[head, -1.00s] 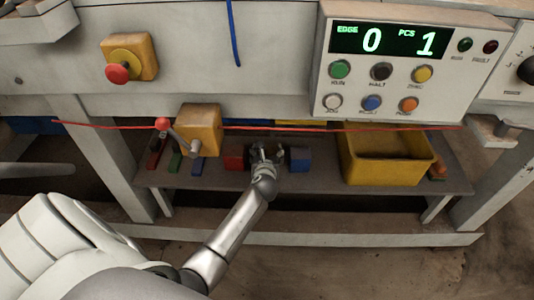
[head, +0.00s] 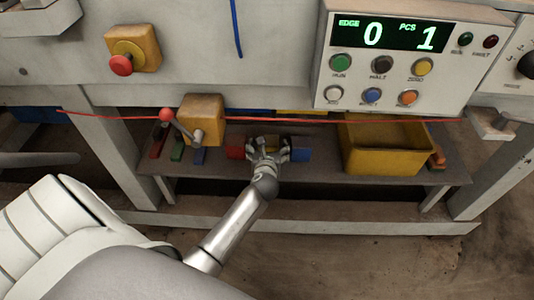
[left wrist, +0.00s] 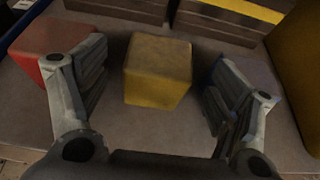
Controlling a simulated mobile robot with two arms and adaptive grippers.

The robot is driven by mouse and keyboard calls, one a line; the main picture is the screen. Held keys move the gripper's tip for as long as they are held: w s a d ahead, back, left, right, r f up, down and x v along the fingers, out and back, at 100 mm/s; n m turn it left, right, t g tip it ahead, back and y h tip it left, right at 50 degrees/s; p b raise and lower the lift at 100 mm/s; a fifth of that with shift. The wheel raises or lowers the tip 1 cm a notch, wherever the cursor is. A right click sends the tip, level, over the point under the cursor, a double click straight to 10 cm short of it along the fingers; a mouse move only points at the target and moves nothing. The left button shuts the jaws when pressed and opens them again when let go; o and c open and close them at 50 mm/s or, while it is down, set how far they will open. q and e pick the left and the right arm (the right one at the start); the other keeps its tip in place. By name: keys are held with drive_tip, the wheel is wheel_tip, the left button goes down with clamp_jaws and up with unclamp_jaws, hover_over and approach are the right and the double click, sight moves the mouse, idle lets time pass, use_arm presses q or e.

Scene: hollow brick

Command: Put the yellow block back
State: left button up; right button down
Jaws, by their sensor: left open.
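The yellow block (left wrist: 157,72) stands on the lower shelf in the left wrist view, between the open fingers of my left gripper (left wrist: 150,100) and a little beyond them. The fingers appear apart from it. A red block (left wrist: 48,50) is to its left and a blue block (left wrist: 250,80) to its right, partly behind the fingers. In the head view my left gripper (head: 269,150) is open over the shelf, and the yellow block (head: 271,144) shows partly between its fingers. The red block (head: 235,150) and blue block (head: 301,155) flank it. My right gripper is not in view.
A yellow bin (head: 385,160) stands right on the shelf (head: 330,177). A yellow box with a red-knobbed crank (head: 198,122) is at the left. A red cord (head: 300,120) crosses in front, above the shelf. Dark boxes (left wrist: 215,22) stand behind the blocks.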

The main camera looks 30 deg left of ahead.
use_arm(q)
drive_tip(key=p+v, duration=0.2)
drive_tip(key=v, duration=0.5)
drive_tip(key=s+d+f+n+g+h, duration=0.2)
drive_tip(key=s+d+f+n+g, duration=0.1)
drive_tip(key=s+n, duration=0.5)
drive_tip(key=s+d+f+n+g+h, duration=0.2)
drive_tip(key=s+d+f+n, duration=0.3)
drive_tip(key=s+n, duration=0.3)
drive_tip(key=s+d+f+n+g+h, duration=0.3)
drive_tip(key=s+n, duration=0.4)
drive_tip(key=n, duration=0.4)
wheel_tip(320, 180, down, 2)
drive_tip(key=shift+s+d+n+g, duration=0.3)
drive_tip(key=shift+s+d+n, duration=0.1)
drive_tip(key=shift+d, duration=0.05)
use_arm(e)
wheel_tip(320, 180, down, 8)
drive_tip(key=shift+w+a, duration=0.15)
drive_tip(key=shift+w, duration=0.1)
